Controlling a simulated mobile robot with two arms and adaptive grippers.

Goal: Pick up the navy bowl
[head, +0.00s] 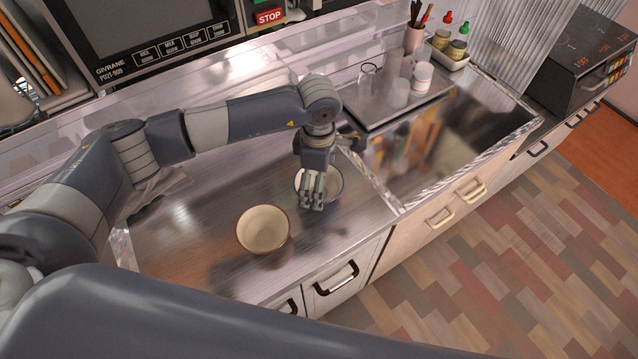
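A bowl with a dark bluish rim and a pale inside (332,178) sits on the metal counter, partly hidden behind my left gripper. It is the only bowl in view that could be the navy one; its outer wall is mostly hidden. My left gripper (314,203) points down at the near side of this bowl, with its fingertips over or at the rim. I cannot tell whether the fingers touch the bowl or how far apart they are. My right gripper is out of view.
A cream bowl with a brown rim (263,230) stands on the counter to the left and nearer. A metal tray (372,118) with cups and glasses lies behind to the right, next to the sink (470,130). A microwave (140,40) stands at the back left.

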